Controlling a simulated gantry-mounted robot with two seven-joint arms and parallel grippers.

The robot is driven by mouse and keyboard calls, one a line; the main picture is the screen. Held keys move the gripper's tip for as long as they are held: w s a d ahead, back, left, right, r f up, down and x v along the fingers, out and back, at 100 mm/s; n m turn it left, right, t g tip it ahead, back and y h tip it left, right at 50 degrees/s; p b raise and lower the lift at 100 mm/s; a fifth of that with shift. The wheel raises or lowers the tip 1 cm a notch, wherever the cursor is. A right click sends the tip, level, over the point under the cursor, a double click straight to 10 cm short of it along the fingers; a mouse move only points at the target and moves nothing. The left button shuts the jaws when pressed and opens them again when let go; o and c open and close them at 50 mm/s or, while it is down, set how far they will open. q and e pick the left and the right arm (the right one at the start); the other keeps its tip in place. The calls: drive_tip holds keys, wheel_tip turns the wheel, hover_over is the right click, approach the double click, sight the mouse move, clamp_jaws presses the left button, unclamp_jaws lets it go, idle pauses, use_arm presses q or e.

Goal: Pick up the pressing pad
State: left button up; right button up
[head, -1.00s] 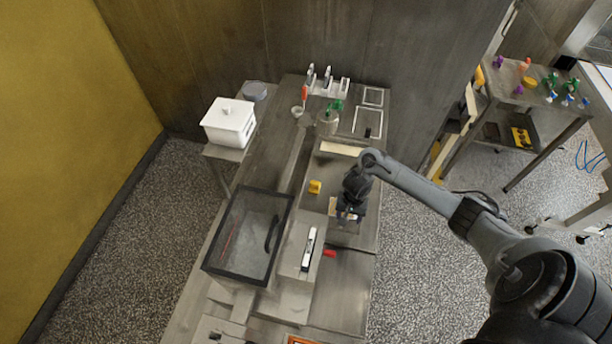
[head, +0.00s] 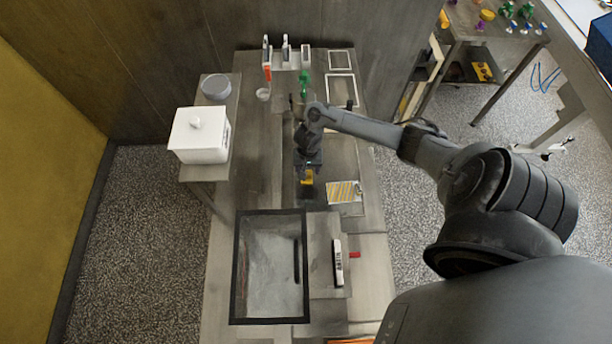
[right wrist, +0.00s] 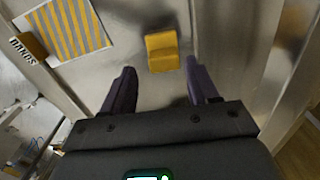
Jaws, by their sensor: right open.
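The pressing pad looks to be the small yellow block (head: 307,177) on the steel table, close to my right gripper in the head view. In the right wrist view the yellow block (right wrist: 162,52) has a stepped shape and lies just beyond the fingertips, near the middle of the gap. My right gripper (right wrist: 160,72) is open, with its two dark fingers apart and nothing between them. In the head view my right gripper (head: 307,168) is over the table and partly hides the block. My left gripper is not in view.
A yellow-striped card (head: 344,190) lies right of the block. A dark-framed bin (head: 236,270) stands in front, with a white-and-black tool (head: 338,262) beside it. A white lidded box (head: 199,138) is at the left. Bottles (head: 285,52) stand at the back.

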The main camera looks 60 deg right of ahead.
drive_tip(key=shift+w+d+f+b, duration=0.1)
drive_tip(key=shift+f+b, duration=0.1)
drive_tip(key=shift+f, duration=0.7)
drive_tip(key=shift+w+a+f+b, duration=0.1)
drive_tip(key=shift+f+b, duration=0.1)
drive_tip(key=shift+f, duration=0.75)
drive_tip(key=shift+w+d+f+b, duration=0.1)
drive_tip(key=shift+f+b, duration=0.1)
drive_tip(key=shift+f, duration=0.7)
drive_tip(key=c, duration=0.8)
drive_tip(key=shift+c, duration=0.2)
drive_tip(key=shift+r, duration=0.15)
wheel_tip(320, 180, up, 8)
drive_tip(key=shift+r+p, duration=0.2)
drive_tip(key=shift+p, duration=0.95)
drive_tip(key=shift+r, duration=0.7)
